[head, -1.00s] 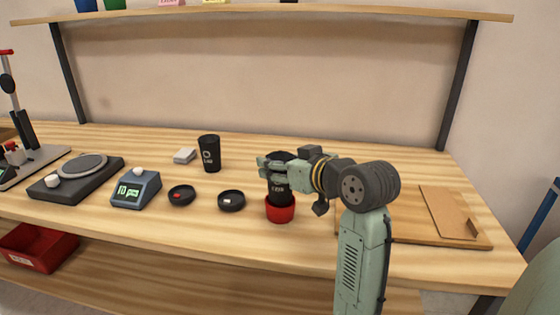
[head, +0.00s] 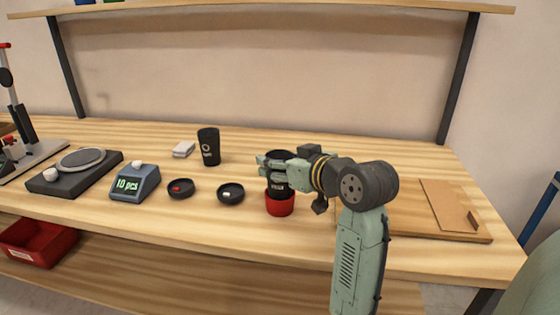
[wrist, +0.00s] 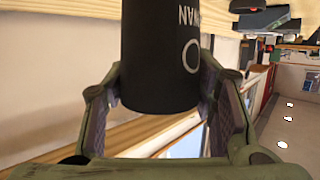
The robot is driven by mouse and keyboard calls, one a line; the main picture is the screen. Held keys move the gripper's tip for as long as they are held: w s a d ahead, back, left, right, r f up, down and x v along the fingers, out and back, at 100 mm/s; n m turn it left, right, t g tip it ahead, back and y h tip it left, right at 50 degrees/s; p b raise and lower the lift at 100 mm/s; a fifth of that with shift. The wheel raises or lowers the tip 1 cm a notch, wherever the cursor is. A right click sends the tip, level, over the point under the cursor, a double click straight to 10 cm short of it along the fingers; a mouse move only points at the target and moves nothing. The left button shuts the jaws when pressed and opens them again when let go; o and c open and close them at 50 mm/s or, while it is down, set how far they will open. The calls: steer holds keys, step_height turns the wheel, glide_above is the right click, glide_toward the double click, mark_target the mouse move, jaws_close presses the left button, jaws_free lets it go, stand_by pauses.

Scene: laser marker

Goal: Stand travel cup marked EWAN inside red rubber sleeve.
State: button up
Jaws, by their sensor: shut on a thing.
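My gripper (head: 268,165) is shut on a black travel cup (head: 279,186) and holds it upright over the right middle of the table. In the wrist view the cup (wrist: 160,55) is between my fingers, with a ring mark and upside-down white letters, of which "WAN" shows. The red rubber sleeve (head: 280,206) stands on the table right under the cup. The cup's lower end is at the sleeve's mouth and looks partly inside it; the depth cannot be told. My gripper hides part of the cup. The sleeve is not clear in the wrist view.
A second black cup (head: 208,147) stands further back to the left. Two small black dishes (head: 230,194) lie left of the sleeve, beside a blue counting scale (head: 135,183). A wooden board (head: 415,225) lies to the right. A shelf (head: 270,13) runs above the back.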

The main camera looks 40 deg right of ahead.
steer(key=shift+f+b, duration=1.3)
steer(key=shift+f, duration=0.6)
steer(key=o, duration=0.8)
steer(key=shift+o, duration=0.6)
steer(key=o, duration=0.5)
step_height(320, 180, up, 8)
steer(key=p, duration=0.6)
steer(key=shift+p, duration=0.35)
